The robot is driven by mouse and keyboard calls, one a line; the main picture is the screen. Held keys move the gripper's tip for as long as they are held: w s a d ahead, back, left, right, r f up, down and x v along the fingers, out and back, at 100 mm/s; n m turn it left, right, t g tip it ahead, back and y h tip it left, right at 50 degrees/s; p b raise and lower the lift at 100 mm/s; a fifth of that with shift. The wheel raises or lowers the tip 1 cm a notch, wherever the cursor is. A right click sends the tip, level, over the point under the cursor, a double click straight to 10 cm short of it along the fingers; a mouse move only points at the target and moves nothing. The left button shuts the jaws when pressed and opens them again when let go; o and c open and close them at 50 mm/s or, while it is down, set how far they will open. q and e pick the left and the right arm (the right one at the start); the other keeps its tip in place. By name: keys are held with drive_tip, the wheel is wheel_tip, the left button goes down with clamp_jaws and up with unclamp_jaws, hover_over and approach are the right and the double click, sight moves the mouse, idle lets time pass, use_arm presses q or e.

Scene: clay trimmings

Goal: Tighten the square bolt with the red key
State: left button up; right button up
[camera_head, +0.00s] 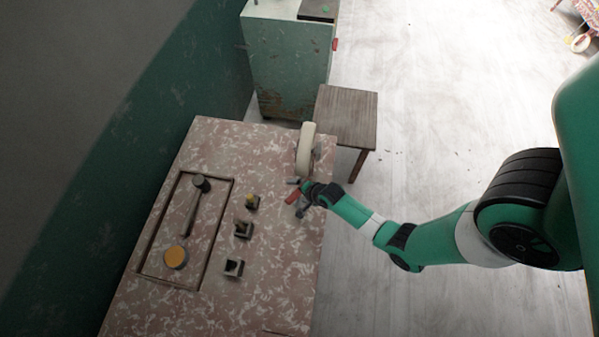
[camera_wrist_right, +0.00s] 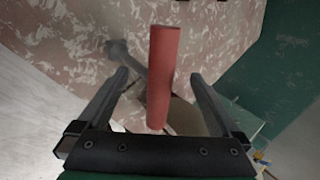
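The red key (camera_head: 292,197) is near the right edge of the mottled pink table. In the right wrist view its red cylindrical handle (camera_wrist_right: 162,75) lies between the fingers, with visible gaps on both sides. My right gripper (camera_head: 298,196) is open around it; the wrist view shows its two spread fingers (camera_wrist_right: 158,76). Whether the key touches the table is unclear. Three small dark blocks stand in a row left of the gripper: one with a yellow top (camera_head: 252,202), a middle one (camera_head: 243,230) and a near one (camera_head: 234,268). I cannot tell which holds the square bolt. My left gripper is not in view.
A cream curved object (camera_head: 306,145) stands just beyond the gripper. A recessed tray (camera_head: 151,238) at left holds a dark-headed tool (camera_head: 200,184) and an orange disc (camera_head: 176,257). A wooden stool (camera_head: 347,112) and green cabinet (camera_head: 288,65) stand beyond the table. Tabletop between blocks and gripper is clear.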

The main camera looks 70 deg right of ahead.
drive_tip(key=c, duration=1.4)
drive_tip(key=shift+a, duration=0.1)
drive_tip(key=shift+f+m+h, duration=0.1)
drive_tip(key=shift+m+h, duration=0.3)
drive_tip(key=shift+m, duration=0.3)
drive_tip(key=shift+m+g+h+b, duration=0.3)
drive_tip(key=shift+m+g+b, duration=0.2)
drive_tip(key=shift+m, duration=0.3)
drive_tip(key=shift+s+m, duration=0.1)
drive_tip(key=shift+m, duration=0.2)
